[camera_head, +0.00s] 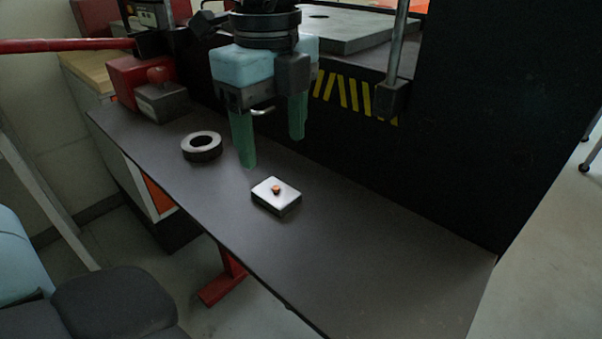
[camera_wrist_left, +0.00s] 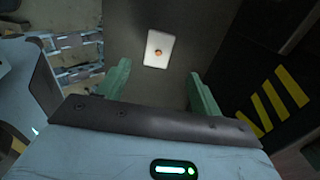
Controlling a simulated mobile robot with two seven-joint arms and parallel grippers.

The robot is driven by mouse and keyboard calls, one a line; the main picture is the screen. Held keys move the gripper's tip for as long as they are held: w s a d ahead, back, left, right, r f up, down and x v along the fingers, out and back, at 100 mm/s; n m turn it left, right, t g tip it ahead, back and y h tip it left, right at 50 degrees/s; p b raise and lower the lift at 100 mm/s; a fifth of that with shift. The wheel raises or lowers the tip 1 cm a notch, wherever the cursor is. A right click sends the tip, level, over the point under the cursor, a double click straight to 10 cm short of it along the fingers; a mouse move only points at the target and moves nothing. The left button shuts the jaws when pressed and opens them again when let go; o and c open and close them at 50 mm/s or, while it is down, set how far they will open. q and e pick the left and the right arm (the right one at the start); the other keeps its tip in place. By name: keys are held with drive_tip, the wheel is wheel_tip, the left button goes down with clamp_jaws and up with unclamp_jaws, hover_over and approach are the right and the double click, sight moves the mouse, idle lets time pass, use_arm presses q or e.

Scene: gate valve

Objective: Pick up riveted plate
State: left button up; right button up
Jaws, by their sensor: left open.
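The riveted plate (camera_head: 276,194) is a small light-metal block with a copper-coloured rivet on top. It lies flat on the dark bench top (camera_head: 370,240). It also shows in the left wrist view (camera_wrist_left: 159,49), beyond the fingertips and roughly between them. My left gripper (camera_head: 271,148) has green fingers that point down. It is open and empty, above the bench and behind the plate in the head view, apart from it. In the left wrist view both fingers (camera_wrist_left: 157,77) are spread. My right gripper is not in view.
A dark metal ring (camera_head: 202,146) lies on the bench left of the plate. A red and grey vise-like block (camera_head: 150,90) stands at the bench's left end. A dark machine with yellow stripes (camera_head: 350,95) rises behind. The bench right of the plate is clear.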

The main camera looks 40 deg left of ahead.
sight(274, 187)
use_arm(q)
drive_tip(key=shift+w, duration=0.3)
drive_tip(key=shift+s+f, duration=0.25)
drive_tip(key=shift+s, duration=0.1)
drive_tip(key=shift+f, duration=0.9)
drive_tip(key=shift+w+f, duration=0.1)
drive_tip(key=shift+f, duration=0.35)
drive_tip(key=shift+s+a+f, duration=0.1)
drive_tip(key=shift+f, duration=1.05)
drive_tip(key=shift+s+a+f, duration=0.1)
drive_tip(key=shift+f, duration=1)
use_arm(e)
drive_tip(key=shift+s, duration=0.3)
use_arm(q)
drive_tip(key=shift+c, duration=0.4)
